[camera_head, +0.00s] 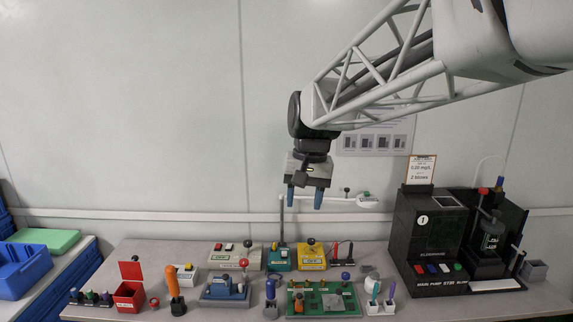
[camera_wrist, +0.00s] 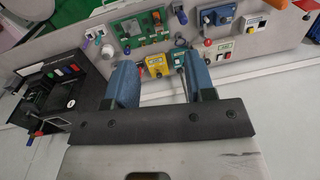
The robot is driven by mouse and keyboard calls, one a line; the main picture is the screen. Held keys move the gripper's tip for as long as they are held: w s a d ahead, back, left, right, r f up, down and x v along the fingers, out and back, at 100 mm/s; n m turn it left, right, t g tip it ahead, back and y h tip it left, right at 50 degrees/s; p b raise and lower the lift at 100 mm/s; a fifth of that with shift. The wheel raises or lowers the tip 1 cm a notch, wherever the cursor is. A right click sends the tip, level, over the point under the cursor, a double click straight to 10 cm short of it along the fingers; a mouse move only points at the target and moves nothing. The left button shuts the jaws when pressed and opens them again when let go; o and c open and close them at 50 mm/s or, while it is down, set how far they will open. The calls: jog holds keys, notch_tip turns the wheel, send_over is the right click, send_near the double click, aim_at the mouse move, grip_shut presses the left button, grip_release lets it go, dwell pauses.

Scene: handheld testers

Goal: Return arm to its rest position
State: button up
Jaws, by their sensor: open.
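My gripper (camera_head: 304,196) hangs in the air above the middle of the bench, its blue fingers pointing down. The fingers are apart, with nothing between them. In the wrist view my gripper (camera_wrist: 160,82) also shows two spread blue fingers and an empty gap. The lattice arm reaches in from the upper right. The yellow tester (camera_head: 312,258) and the teal tester (camera_head: 282,259) stand on the bench below the gripper, apart from it.
A black machine (camera_head: 428,232) with a clipboard stands at the right. A lamp-like arm on a post (camera_head: 330,199) rises close behind the gripper. A green board (camera_head: 322,300), red box (camera_head: 130,295) and orange-handled tool (camera_head: 174,287) lie on the crowded bench. Blue bins (camera_head: 25,270) are at left.

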jog(key=s+d+f+t, duration=0.1)
jog(key=s+d+f, duration=0.2)
jog(key=s+d, duration=0.2)
jog(key=s+d+f+t, duration=0.1)
jog(key=s+d+f, duration=0.3)
jog(key=s, duration=0.8)
jog(key=s+d+f+h, duration=0.1)
jog(key=s+d+f, duration=0.3)
jog(key=s, duration=0.5)
jog(key=shift+d+t, duration=0.4)
jog(key=shift+d, duration=0.45)
jog(key=shift+w, duration=0.1)
